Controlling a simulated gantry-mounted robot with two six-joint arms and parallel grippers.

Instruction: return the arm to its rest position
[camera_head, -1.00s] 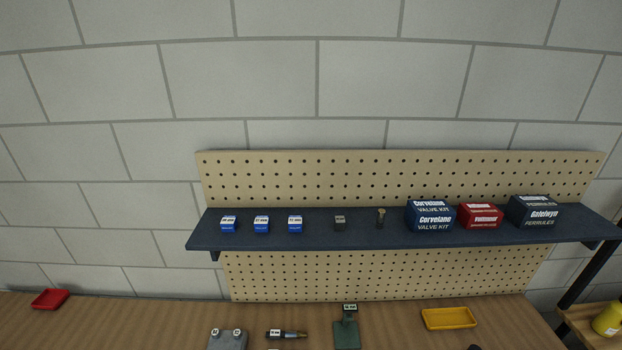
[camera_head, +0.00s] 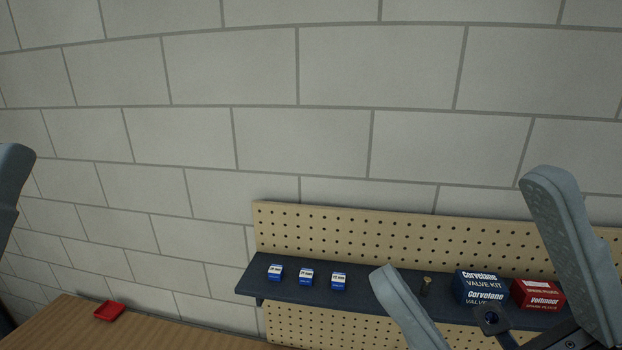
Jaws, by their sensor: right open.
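My right gripper (camera_head: 466,226) reaches up from the lower right, in front of the shelf. Its two grey fingers are spread wide apart, with nothing between them. The finger on the left covers part of the shelf, and the one on the right covers the pegboard's right part. At the far left edge a grey-blue part of my left arm shows, cut off by the frame. Its jaws cannot be made out.
Behind is a dark blue shelf (camera_head: 352,298) on a pegboard (camera_head: 330,228). A red tray (camera_head: 110,311) lies on the wooden bench (camera_head: 60,325).

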